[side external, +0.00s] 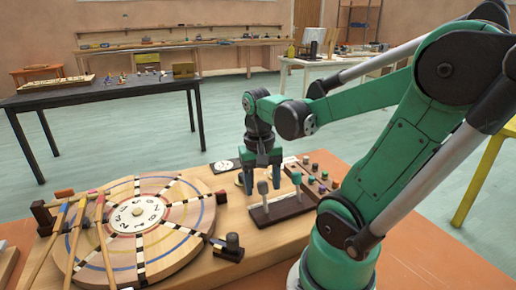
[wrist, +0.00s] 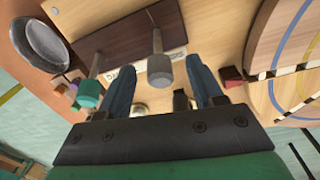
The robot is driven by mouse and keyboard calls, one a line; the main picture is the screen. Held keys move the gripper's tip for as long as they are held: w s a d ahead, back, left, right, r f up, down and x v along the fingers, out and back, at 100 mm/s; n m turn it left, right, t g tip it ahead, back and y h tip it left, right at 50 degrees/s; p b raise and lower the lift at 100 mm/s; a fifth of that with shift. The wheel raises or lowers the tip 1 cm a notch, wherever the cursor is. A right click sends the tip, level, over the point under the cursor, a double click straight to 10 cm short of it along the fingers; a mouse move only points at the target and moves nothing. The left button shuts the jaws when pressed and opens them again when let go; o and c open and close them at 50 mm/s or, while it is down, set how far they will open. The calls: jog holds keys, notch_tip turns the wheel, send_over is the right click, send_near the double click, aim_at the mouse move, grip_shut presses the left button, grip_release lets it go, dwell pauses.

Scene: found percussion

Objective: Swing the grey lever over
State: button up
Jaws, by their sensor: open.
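The grey lever (side external: 262,188), a thin post with a grey knob, stands on a dark brown base (side external: 284,208). A second lever with a teal knob (side external: 296,178) stands on the same base, to its right. My gripper (side external: 262,176) points down just behind the grey lever in the side view, with its fingers apart. In the wrist view the grey knob (wrist: 159,70) shows between the two blue-green fingers, with no visible contact. The teal knob (wrist: 89,94) is outside them, to the left. Exact depth between fingers and grey lever is hard to tell.
A large striped wooden wheel (side external: 138,226) with sticks across it fills the left of the board. A dark post (side external: 232,243) stands near its right edge. Several coloured knobs sit on a block (side external: 318,174) to the right. A metal bowl (wrist: 38,42) shows in the wrist view.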

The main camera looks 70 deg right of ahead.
grip_shut()
jog(key=shift+s+a+r+t+h, duration=0.15)
jog(key=shift+s+a+t+h, duration=0.4)
jog(key=shift+t+h, duration=0.35)
grip_release()
jog(key=shift+r, duration=0.15)
jog(key=shift+v, duration=2.7)
